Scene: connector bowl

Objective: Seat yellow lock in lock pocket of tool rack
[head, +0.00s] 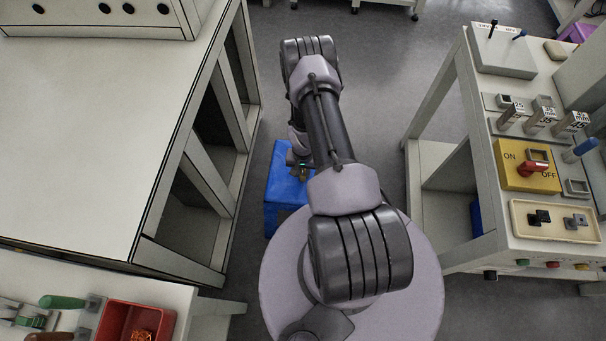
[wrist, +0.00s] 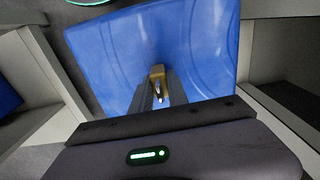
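My gripper (head: 299,168) hangs low in front of me, over a blue container (head: 283,208). In the wrist view its two dark fingers (wrist: 158,90) are close together around a small yellow-brown piece with a shiny metal part, which looks like the yellow lock (wrist: 157,72). A small yellowish spot also shows at the gripper in the head view. The blue surface fills the space behind the fingertips in the wrist view. I cannot pick out the tool rack or its lock pocket for sure.
A large white table (head: 90,120) stands at left. A bench at right carries a yellow ON/OFF switch panel (head: 513,178), a beige tray (head: 520,232) and metal blocks. A red bin (head: 112,320) and green-handled tool (head: 62,301) lie at lower left.

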